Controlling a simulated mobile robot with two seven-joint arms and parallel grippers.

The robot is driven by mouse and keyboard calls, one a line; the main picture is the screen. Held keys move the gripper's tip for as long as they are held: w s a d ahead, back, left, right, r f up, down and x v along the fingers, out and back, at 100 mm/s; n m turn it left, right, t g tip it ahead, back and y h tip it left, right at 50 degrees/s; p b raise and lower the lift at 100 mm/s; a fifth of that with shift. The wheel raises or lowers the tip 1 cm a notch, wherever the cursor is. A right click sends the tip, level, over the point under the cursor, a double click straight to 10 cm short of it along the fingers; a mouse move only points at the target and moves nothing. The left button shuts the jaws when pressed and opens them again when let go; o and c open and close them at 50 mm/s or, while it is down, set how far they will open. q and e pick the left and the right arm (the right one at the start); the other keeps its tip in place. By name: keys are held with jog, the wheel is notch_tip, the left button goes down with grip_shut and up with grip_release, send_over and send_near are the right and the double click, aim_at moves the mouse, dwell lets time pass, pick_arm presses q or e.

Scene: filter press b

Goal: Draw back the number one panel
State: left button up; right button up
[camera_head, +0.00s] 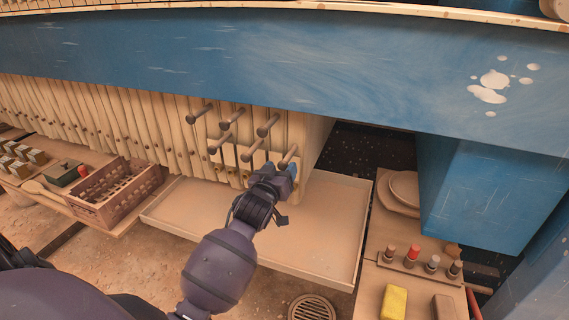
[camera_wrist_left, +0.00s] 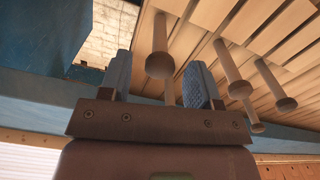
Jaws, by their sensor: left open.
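A row of cream filter panels (camera_head: 140,120) hangs under the blue beam, with round-ended peg handles sticking out near its right end. The end panel (camera_head: 315,150) is the rightmost; I cannot read a number on it. My left gripper (camera_head: 282,172) is open at the lower right handle (camera_head: 288,156). In the left wrist view, this handle (camera_wrist_left: 159,62) shows between the two spread blue fingers of the gripper (camera_wrist_left: 158,82), and I cannot tell whether they touch it. Other handles (camera_wrist_left: 232,75) stand to the right of the fingers. My right gripper is not in view.
A shallow tray (camera_head: 190,222) lies below the panels. A blue post (camera_head: 480,195) stands at the right. A side shelf (camera_head: 400,275) holds plates (camera_head: 404,188), several small knobs and a yellow block (camera_head: 393,302). A brown crate (camera_head: 108,207) sits at the left.

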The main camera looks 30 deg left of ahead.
pick_arm(q)
jog(key=shift+x, duration=1.5)
grip_shut()
